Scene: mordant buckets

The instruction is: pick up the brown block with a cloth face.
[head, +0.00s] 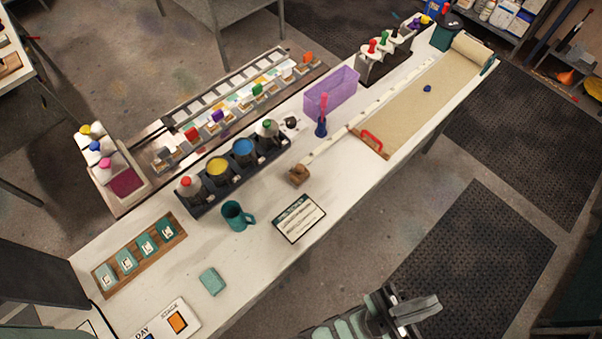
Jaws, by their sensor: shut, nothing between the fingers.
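A small brown block (298,174) lies on the white table, right of the row of dark pots and above the lettered card. Its cloth face cannot be made out at this size. My gripper (436,304) is at the bottom of the head view, out past the table's front edge. It is shut and empty, well apart from the block, to its lower right.
A teal mug (235,216), a lettered card (299,218) and the pots with a yellow one (219,170) surround the block. A red-handled brown piece (371,143) lies by the beige cloth (425,100). A purple bin (331,92) stands behind.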

